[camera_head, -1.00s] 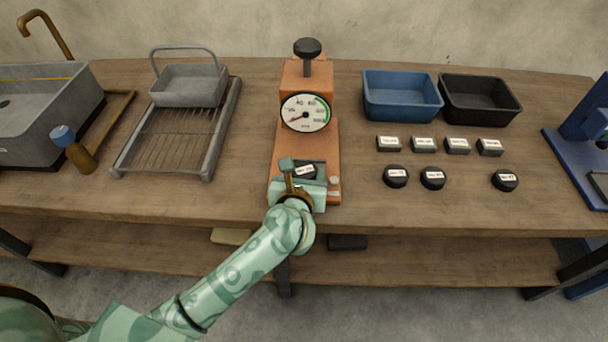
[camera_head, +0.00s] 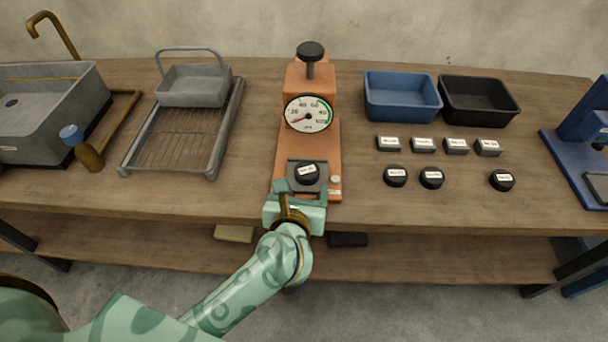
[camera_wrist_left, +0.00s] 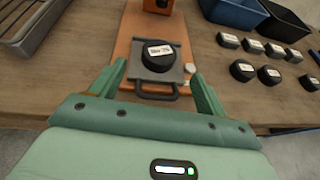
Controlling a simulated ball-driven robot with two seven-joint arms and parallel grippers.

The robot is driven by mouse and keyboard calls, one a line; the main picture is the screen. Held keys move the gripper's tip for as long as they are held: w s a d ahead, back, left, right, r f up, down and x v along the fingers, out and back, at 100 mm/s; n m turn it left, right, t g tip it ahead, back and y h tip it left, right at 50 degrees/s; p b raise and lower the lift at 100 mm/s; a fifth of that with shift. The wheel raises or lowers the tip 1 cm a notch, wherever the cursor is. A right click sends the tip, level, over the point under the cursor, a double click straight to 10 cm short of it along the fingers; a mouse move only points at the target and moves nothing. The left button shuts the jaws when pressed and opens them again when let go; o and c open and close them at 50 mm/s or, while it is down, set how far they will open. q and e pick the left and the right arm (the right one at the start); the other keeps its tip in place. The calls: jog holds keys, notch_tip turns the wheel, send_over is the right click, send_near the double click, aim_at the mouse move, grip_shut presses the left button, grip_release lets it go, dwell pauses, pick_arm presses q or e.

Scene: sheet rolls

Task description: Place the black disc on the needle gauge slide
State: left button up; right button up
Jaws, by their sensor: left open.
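The black disc (camera_head: 307,174) with a white label lies on the dark grey slide (camera_head: 318,164) at the front of the orange needle gauge (camera_head: 325,145). In the left wrist view the disc (camera_wrist_left: 160,56) sits on the slide plate (camera_wrist_left: 182,76), which has a handle loop at its front. My left gripper (camera_head: 298,190) is at the front edge of the gauge. In the left wrist view its fingers (camera_wrist_left: 155,88) are spread apart on either side of the slide's handle, with nothing gripped. My right gripper is not in view.
Several more black discs (camera_head: 431,178) and grey labelled blocks (camera_head: 422,145) lie to the right. Behind them stand a blue bin (camera_head: 402,98) and a black bin (camera_head: 478,101). A wire rack (camera_head: 180,140) with a grey basket (camera_head: 194,88) stands left of the gauge.

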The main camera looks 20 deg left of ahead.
pick_arm(q)
jog(key=v, duration=0.4)
jog(key=shift+s+r+p, duration=0.15)
jog(key=shift+s+p, duration=0.1)
jog(key=shift+p, duration=0.05)
dwell(0.6)
